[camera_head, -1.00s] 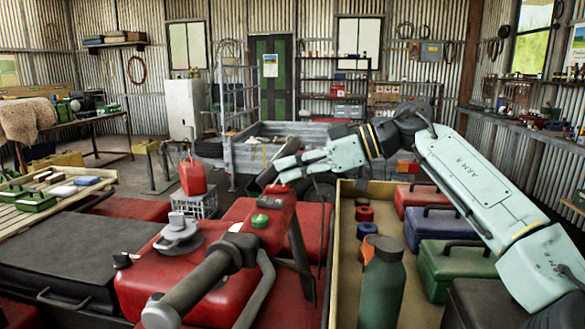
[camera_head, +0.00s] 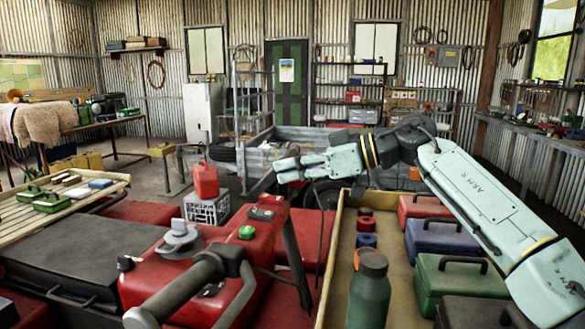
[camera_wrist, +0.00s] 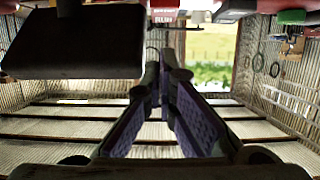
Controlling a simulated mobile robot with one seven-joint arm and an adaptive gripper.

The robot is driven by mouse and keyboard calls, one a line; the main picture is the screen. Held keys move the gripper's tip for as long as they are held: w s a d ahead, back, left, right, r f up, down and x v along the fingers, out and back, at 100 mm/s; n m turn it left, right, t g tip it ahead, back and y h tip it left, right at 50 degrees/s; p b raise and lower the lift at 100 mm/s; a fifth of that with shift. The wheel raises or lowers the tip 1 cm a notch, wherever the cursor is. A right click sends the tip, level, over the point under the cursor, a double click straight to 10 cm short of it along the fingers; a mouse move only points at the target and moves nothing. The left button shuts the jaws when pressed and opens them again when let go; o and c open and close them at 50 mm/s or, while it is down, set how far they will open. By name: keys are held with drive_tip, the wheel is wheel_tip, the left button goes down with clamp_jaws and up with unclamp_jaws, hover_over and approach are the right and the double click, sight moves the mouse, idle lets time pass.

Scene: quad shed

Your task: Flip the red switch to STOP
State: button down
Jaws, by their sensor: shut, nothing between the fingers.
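The quad's red body carries a control pod (camera_head: 262,212) with a small red part (camera_head: 271,199), a dark block and a green button (camera_head: 246,232). The red part seems to be the red switch, but its position and any STOP marking are too small to read. My gripper (camera_head: 279,171) is shut and empty, a little above and beyond the pod in the head view, apart from it. In the wrist view the fingers (camera_wrist: 160,62) come together at their tips. A green part (camera_wrist: 292,17) and red surfaces show at the top edge there.
A black handlebar grip (camera_head: 172,300) lies in front of the pod. A dark block (camera_wrist: 75,45) fills the upper left of the wrist view. A tray with a green bottle (camera_head: 369,295) and several toolboxes (camera_head: 440,241) stands at the right.

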drive_tip(key=f+b+v, duration=0.1)
drive_tip(key=b+v, duration=0.1)
drive_tip(key=v, duration=0.8)
drive_tip(key=shift+d+b, duration=0.3)
drive_tip(key=shift+d, duration=0.1)
drive_tip(key=shift+s+r, duration=0.1)
